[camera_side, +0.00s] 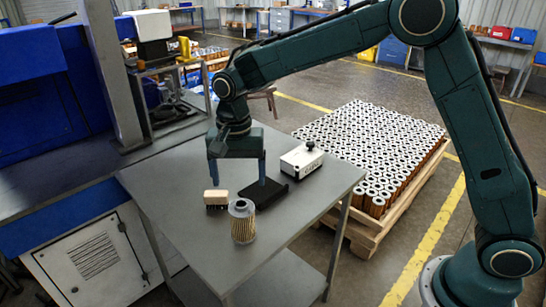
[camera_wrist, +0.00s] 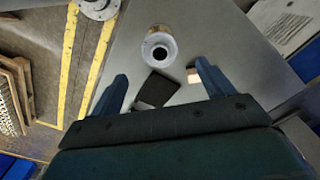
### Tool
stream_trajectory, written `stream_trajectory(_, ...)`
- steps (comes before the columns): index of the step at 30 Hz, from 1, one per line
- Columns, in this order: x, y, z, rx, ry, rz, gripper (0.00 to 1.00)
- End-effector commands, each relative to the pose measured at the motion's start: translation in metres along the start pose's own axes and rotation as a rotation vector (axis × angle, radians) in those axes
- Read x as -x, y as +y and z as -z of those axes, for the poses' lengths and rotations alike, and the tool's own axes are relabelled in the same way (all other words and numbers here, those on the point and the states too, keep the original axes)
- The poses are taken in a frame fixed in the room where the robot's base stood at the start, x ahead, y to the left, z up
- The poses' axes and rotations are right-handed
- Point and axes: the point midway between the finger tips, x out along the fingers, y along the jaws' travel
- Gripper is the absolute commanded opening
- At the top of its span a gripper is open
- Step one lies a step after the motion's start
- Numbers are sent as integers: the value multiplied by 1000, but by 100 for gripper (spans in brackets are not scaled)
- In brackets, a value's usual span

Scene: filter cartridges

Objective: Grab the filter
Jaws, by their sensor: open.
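The filter (camera_side: 242,226) is a short upright cylinder with a tan pleated body and a grey top ring around a dark hole. It stands alone near the front of the grey metal table. In the wrist view the filter (camera_wrist: 160,47) shows from above, beyond the fingertips and roughly centred between them. My gripper (camera_side: 238,183) is open and empty, its fingers pointing down above the table, behind the filter in the side view. In the wrist view both fingers of my gripper (camera_wrist: 160,72) are spread wide with nothing between them touching.
A wooden brush (camera_side: 216,198) lies left of the filter. A black flat pad (camera_side: 265,193) lies behind it, partly below my gripper. A white box with a black knob (camera_side: 301,160) stands farther back. A pallet (camera_side: 362,232) of many filters is beside the table. The table's front is clear.

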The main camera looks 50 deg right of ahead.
Motion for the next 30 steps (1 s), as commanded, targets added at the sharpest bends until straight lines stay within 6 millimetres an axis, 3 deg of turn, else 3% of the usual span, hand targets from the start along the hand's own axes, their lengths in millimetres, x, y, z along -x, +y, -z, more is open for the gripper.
stream_trajectory(7,-20,1,0,1,-2,-3,80)
stream_trajectory(19,-75,1,0,1,-1,-2,80)
stream_trajectory(30,-86,1,0,1,0,0,80)
